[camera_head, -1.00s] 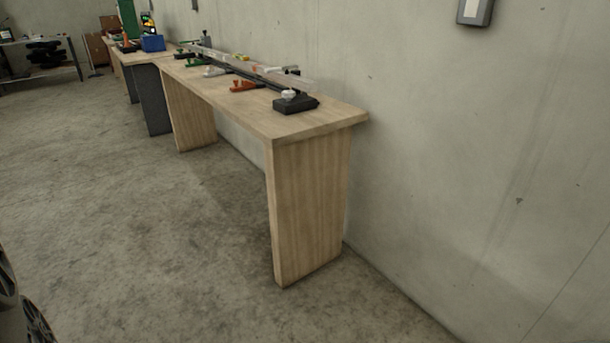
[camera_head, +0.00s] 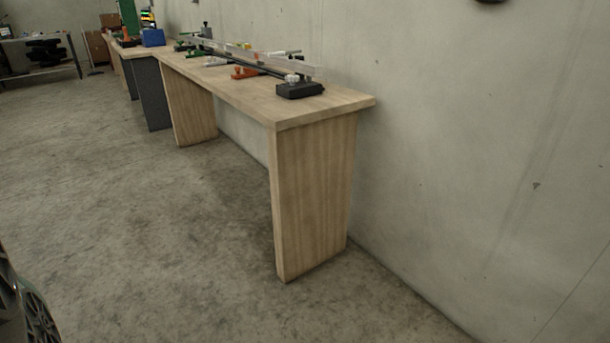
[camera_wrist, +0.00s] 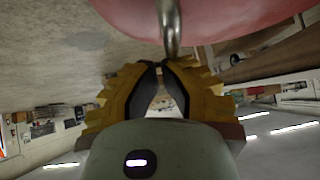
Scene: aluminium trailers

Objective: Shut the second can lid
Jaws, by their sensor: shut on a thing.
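In the wrist view my gripper (camera_wrist: 160,68) has yellow outer and dark inner fingers, with the tips together at the lower end of a curved metal bar (camera_wrist: 170,25). It is shut on this bar. The bar runs up in front of a smooth red rounded surface (camera_wrist: 240,18), which looks like a lid but is cut off by the top edge. I cannot tell how far the lid is open. The can itself cannot be made out. Neither my gripper nor the lid shows in the head view.
In the head view a long wooden workbench (camera_head: 312,195) stands along the concrete wall (camera_head: 480,160), with clamps and a metal bar on top. A blue box (camera_head: 153,38) sits further back. The concrete floor (camera_head: 150,220) left of the bench is clear. A wheel (camera_head: 38,318) shows at lower left.

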